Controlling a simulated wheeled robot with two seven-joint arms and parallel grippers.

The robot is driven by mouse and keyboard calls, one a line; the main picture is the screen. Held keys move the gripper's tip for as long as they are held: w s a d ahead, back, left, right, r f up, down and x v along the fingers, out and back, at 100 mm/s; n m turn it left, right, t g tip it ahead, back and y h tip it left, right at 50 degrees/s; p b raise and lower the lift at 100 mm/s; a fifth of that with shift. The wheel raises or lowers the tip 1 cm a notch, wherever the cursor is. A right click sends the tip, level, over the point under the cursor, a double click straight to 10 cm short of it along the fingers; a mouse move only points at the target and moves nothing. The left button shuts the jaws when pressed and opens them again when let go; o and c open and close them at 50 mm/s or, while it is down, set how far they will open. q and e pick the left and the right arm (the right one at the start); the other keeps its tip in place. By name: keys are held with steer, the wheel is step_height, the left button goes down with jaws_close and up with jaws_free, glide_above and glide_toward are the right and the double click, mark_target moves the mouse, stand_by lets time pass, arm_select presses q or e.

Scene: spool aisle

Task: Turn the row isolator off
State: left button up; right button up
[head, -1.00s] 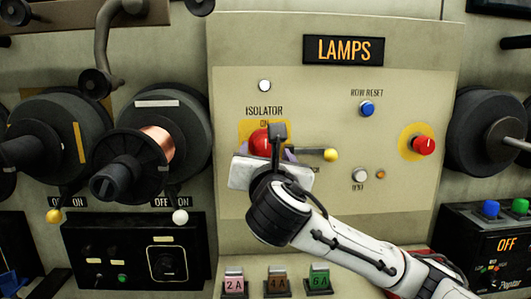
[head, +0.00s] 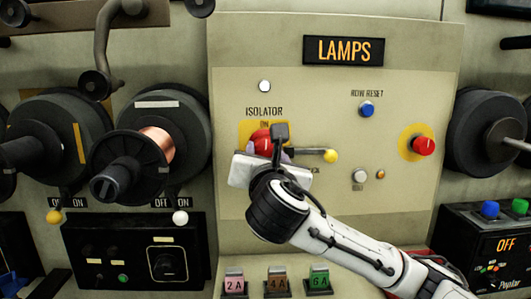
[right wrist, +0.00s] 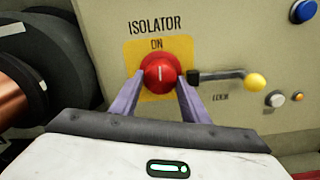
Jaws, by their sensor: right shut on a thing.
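The row isolator is a red round knob (right wrist: 160,73) on a yellow plate (right wrist: 152,48) marked ISOLATOR and ON. In the right wrist view its white mark stands upright, in line with ON. My right gripper (right wrist: 158,88) is shut on the knob, one purple finger on each side. In the head view the knob (head: 262,142) is partly hidden behind my right gripper (head: 268,152). A dark lever with a yellow ball end (head: 330,156) sticks out just right of the knob, beside the word LOCK in the wrist view. My left gripper is not in view.
The beige panel (head: 400,90) carries a LAMPS sign (head: 343,50), a blue row reset button (head: 367,109) and another red knob (head: 423,146) on yellow. Wire spools (head: 170,130) flank the panel on the left. Tagged blocks (head: 277,284) stand below.

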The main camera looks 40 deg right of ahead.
steer(key=m+p, duration=0.1)
steer(key=m, duration=0.2)
steer(key=shift+a+m+p, duration=0.1)
steer(key=shift+m+p, duration=0.3)
steer(key=m+p, duration=0.1)
steer(key=m, duration=0.3)
steer(key=shift+w+m, duration=0.1)
steer(key=shift+m, duration=0.2)
steer(key=m+p, duration=0.1)
steer(key=m, duration=0.4)
steer(key=shift+r, duration=0.15)
steer(key=shift+r+m+p, duration=0.1)
steer(key=shift+m+p, duration=0.3)
steer(key=shift+m, duration=1.5)
steer(key=o, duration=1.1)
steer(key=shift+c, duration=0.2)
steer(key=shift+a, duration=0.1)
